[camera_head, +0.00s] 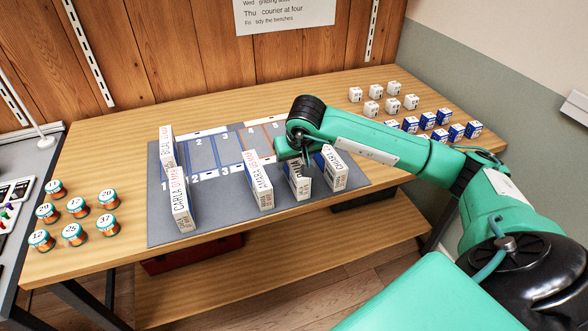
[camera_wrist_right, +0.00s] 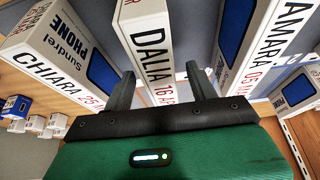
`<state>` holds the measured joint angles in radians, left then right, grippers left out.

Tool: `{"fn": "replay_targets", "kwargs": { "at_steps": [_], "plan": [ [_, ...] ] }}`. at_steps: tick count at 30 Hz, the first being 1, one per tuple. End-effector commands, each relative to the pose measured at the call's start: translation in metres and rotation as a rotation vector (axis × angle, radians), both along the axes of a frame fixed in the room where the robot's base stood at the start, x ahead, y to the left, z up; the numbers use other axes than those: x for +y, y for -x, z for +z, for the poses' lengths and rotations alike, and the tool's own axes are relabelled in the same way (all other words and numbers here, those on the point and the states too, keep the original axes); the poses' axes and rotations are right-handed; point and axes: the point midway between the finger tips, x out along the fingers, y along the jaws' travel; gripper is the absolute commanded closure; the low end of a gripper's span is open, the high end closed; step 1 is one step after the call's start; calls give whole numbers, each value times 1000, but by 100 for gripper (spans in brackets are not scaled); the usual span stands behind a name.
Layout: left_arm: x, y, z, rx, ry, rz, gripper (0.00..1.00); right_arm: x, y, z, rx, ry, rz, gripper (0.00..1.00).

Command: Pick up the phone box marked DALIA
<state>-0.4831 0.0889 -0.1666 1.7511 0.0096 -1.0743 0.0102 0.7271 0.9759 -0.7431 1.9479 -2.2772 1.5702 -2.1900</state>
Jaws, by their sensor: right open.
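The phone box marked DALIA (camera_wrist_right: 150,45) stands in the wrist view with its name facing the camera. In the head view the same box (camera_head: 300,184) stands near the front of the grey mat, its top partly hidden by my right gripper (camera_head: 296,157). In the wrist view the right gripper (camera_wrist_right: 160,75) is open, with one finger to each side of the DALIA box. I cannot tell whether either finger touches it. My left gripper is not in view.
The CHIARA box (camera_head: 333,170) and AMARA box (camera_head: 259,184) stand close on either side. The CARLA box (camera_head: 181,207) and another box (camera_head: 167,150) stand farther left on the grey mat (camera_head: 222,222). Jars (camera_head: 74,234) and small boxes (camera_head: 373,108) occupy the table ends.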

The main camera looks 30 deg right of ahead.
Motion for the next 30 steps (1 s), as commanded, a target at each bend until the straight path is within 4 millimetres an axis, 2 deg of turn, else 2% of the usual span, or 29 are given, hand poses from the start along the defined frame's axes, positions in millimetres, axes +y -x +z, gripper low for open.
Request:
{"fn": "replay_targets", "kwargs": {
  "at_steps": [3,6,13,14,22,30],
  "plan": [
    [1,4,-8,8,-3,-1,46,-2,-5,-15,2,-1,0,42],
    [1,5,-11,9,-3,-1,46,-2,-8,-22,-1,-2,1,42],
    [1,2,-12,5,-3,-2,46,-3,-9,-23,-2,0,0,42],
    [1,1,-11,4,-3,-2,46,-3,-9,-23,-2,0,0,44],
    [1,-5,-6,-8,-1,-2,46,-3,-9,-23,-2,0,0,97],
    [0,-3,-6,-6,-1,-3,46,-3,-9,-21,-3,-1,1,98]
  ]
}}
